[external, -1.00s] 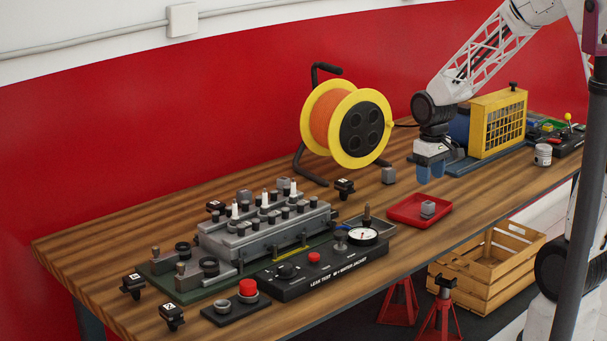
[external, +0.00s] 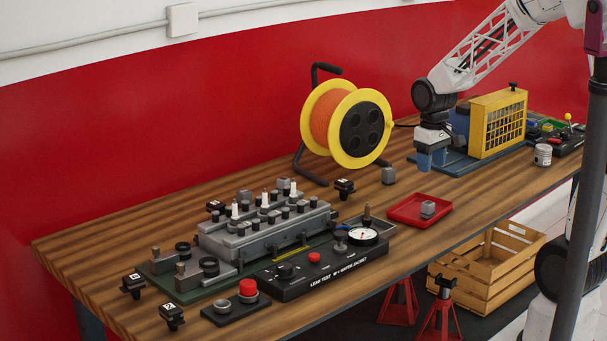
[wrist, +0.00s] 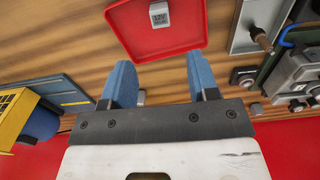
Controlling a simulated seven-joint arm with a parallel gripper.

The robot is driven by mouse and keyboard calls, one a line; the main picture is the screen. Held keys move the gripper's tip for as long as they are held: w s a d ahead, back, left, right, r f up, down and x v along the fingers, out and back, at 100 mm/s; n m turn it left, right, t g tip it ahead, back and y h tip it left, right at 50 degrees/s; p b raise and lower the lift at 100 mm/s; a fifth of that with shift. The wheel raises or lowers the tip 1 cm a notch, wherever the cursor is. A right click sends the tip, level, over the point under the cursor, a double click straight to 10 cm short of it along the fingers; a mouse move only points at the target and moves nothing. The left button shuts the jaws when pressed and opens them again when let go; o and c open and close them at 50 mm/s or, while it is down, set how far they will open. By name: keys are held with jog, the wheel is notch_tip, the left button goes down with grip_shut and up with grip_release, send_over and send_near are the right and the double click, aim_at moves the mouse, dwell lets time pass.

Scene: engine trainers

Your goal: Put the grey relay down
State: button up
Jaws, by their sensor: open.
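A small grey relay (external: 428,208) with a printed label sits in the red tray (external: 408,222). In the wrist view, the relay (wrist: 159,13) is at the top edge, in the tray (wrist: 117,27). My gripper (external: 431,161) is above the bench, behind the tray and clear of it. Nothing is held.
A similar grey block (external: 388,175) stands on the bench near the cable reel (external: 345,122). A yellow caged unit (external: 498,124) stands to the right of my gripper. The leak test panel (external: 318,272) is left of the tray.

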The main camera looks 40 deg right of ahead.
jog(key=shift+r, duration=0.1)
jog(key=s+a+r+t, duration=0.1)
jog(key=s+a+r, duration=0.1)
jog(key=s+r, duration=0.2)
jog(key=s+a+r, duration=0.2)
jog(key=s+r, duration=0.2)
jog(key=s, duration=0.5)
jog(key=s+a+r+t, duration=0.1)
jog(key=s+a+r, duration=0.2)
jog(key=s, duration=0.4)
jog(key=shift+s+r+t, duration=0.3)
jog(key=shift+r, duration=0.4)
jog(key=shift+o, duration=0.8)
